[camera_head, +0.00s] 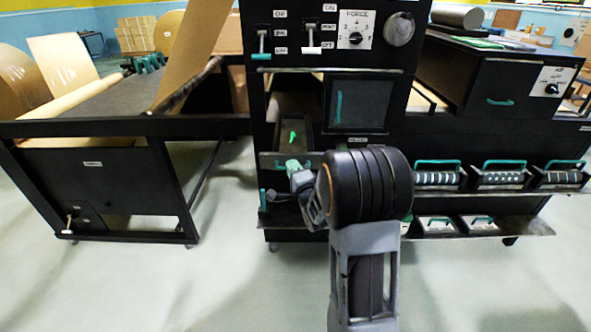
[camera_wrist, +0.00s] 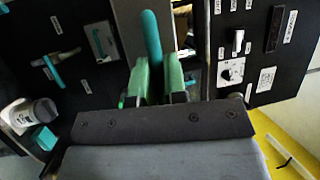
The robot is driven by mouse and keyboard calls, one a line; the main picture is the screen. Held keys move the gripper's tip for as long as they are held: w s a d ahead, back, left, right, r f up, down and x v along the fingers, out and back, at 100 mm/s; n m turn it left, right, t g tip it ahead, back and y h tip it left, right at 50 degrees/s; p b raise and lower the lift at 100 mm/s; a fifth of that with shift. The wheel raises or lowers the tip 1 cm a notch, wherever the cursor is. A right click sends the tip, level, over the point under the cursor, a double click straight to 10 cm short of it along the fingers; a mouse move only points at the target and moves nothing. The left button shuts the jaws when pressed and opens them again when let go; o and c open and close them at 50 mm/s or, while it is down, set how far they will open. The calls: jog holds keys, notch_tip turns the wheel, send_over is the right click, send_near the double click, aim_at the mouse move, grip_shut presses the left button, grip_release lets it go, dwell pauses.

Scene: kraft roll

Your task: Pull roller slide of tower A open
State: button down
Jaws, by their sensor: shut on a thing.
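The roller slide (camera_head: 268,160) sits in the lower left recess of the black tower (camera_head: 330,60); a small green part shows above it. A teal handle bar (camera_wrist: 150,30) runs between the green fingertips of my gripper (camera_wrist: 157,75) in the wrist view. My gripper (camera_head: 294,166) is shut on this handle at the slide's front in the head view. My wrist and arm hide the area to the lower right of the slide. How far the slide stands out of the recess is hard to tell.
A dark window (camera_head: 360,104) is right of the slide. Switches (camera_head: 312,38) and a force dial (camera_head: 355,38) are above. A paper roll machine (camera_head: 90,185) is at left. The floor in front is clear.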

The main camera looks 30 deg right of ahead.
jog(key=shift+s+a, duration=0.25)
jog(key=shift+s, duration=0.15)
jog(key=c, duration=1.2)
grip_release()
jog(key=shift+f, duration=0.1)
